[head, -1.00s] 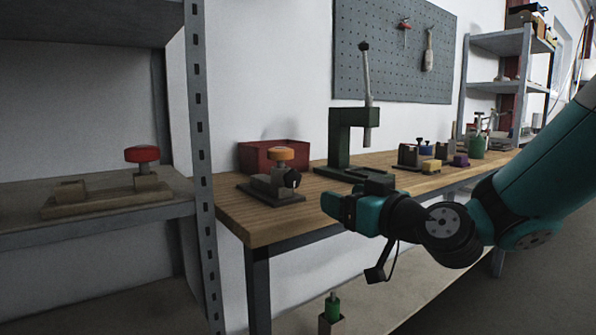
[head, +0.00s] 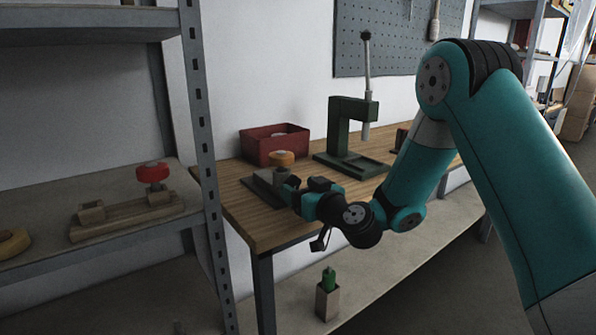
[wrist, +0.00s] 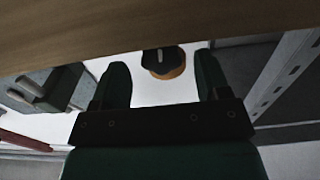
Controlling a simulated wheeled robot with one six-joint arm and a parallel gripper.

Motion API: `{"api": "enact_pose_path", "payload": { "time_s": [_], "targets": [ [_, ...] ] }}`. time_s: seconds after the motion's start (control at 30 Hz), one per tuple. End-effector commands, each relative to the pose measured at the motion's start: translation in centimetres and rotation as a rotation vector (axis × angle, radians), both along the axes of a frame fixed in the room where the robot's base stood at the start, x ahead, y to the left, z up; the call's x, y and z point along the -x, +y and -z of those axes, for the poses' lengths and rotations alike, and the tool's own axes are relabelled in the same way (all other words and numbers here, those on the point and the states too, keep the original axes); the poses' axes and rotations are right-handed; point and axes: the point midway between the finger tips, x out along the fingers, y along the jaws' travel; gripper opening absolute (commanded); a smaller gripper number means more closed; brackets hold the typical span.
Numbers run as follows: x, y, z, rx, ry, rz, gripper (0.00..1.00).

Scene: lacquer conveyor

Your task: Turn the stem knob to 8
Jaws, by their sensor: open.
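A fixture (head: 262,186) with an orange round knob (head: 282,158) on top stands near the bench's left end. In the wrist view, a black knob (wrist: 162,58) with a pale pointer mark shows in front of an orange disc (wrist: 168,73). I cannot read any number, so its setting is unclear. My gripper (head: 293,186) is at the fixture's right side in the head view and hides part of it. In the wrist view my gripper (wrist: 161,75) is open, with the black knob lying between its fingers in the picture; contact is not visible.
A red bin (head: 272,148) and a green press (head: 350,140) stand behind on the wooden bench (head: 245,218). A shelf upright (head: 203,150) stands left. A red-knobbed fixture (head: 152,172) and a yellow ring (head: 12,243) are on the shelf. A green-topped item (head: 328,295) is below.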

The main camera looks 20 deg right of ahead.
Motion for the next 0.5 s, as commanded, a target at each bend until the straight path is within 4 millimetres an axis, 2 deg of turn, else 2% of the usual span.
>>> {"api": "enact_pose_path", "payload": {
  "time_s": [0.2,0.5],
  "targets": [
    [-1.11,0.39,-0.08,0.001,0.002,0.0,0.69],
    [-1.27,0.45,0.14,0.0,0.001,0.0,0.69]
  ]
}}
